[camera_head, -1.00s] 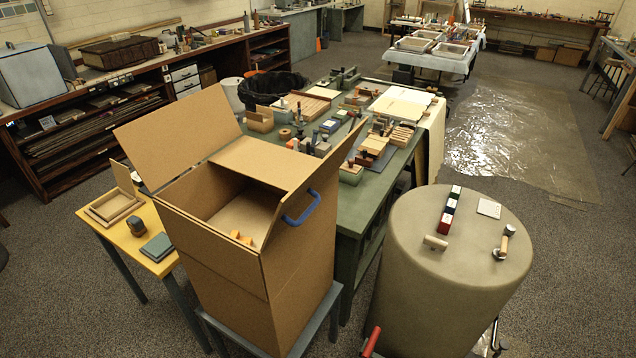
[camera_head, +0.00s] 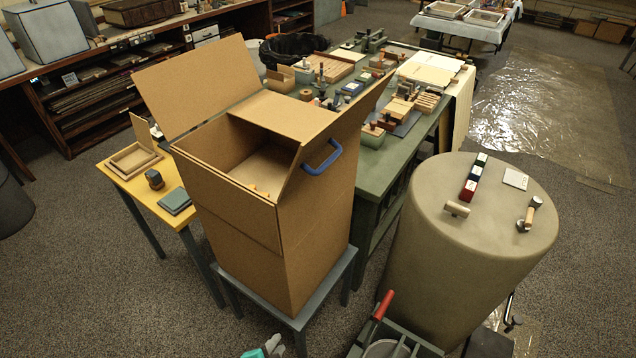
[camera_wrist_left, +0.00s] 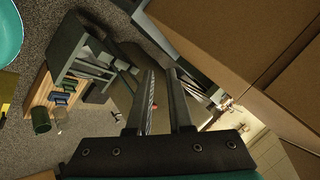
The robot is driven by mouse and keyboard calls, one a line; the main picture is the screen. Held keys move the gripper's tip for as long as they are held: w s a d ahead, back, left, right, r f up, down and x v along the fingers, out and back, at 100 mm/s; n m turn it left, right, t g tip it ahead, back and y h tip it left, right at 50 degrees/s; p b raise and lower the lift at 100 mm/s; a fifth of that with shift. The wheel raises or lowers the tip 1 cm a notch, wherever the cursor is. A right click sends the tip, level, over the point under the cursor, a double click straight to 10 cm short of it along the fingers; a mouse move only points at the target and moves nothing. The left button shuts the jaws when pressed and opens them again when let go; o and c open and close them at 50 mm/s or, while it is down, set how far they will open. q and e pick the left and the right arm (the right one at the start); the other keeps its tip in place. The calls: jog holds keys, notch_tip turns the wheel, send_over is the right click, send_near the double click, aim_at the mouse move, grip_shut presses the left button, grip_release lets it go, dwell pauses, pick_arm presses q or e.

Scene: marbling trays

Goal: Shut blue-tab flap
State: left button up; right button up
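An open cardboard box (camera_head: 318,210) stands on a grey stool in the head view. Its blue-tab flap (camera_head: 350,130) stands up, leaning outward on the right side, with the blue tab (camera_head: 323,158) on its outer face. The left flap (camera_head: 195,85) is also raised. The far flap (camera_head: 290,115) lies flat across the back of the opening, and the near flap (camera_head: 225,196) hangs down the front. My left gripper (camera_head: 265,350) barely shows at the bottom edge, below and apart from the box. In the left wrist view its fingers (camera_wrist_left: 162,75) are apart and empty, beside cardboard faces (camera_wrist_left: 215,35).
The grey stool (camera_head: 318,300) supports the box. A yellow table (camera_head: 150,200) stands left, a green workbench (camera_head: 372,180) behind, and a large round drum (camera_head: 450,270) right. A tray with a red-handled tool (camera_head: 383,305) is at the lower right.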

pick_arm(q)
jog(key=w+d+r+m+t, duration=0.1)
jog(key=r, duration=0.1)
jog(key=w+d+r+m+t, duration=0.1)
jog(key=w+r, duration=0.1)
jog(key=r, duration=0.1)
jog(key=w+d+r+m+h+b, duration=0.1)
jog(key=w+r, duration=0.1)
jog(key=r, duration=0.1)
jog(key=shift+w+d+t, duration=0.1)
jog(key=shift+w+t, duration=0.1)
jog(key=shift+t, duration=0.2)
grip_shut()
jog(key=m+t+h+b, duration=0.3)
jog(key=m+t+b, duration=0.1)
jog(key=m+t, duration=0.4)
send_near(317, 171)
jog(key=s+d+r+m+g, duration=0.1)
jog(key=s+d+r, duration=0.1)
jog(key=d, duration=0.1)
jog(key=x, duration=0.3)
jog(key=a+p+x, duration=0.1)
jog(key=x, duration=0.3)
jog(key=a+r+p+x, duration=0.1)
jog(key=x, duration=0.2)
jog(key=shift+w, duration=0.6)
jog(key=shift+w+a+r, duration=0.1)
jog(key=shift+w+a, duration=0.2)
jog(key=shift+a, duration=0.2)
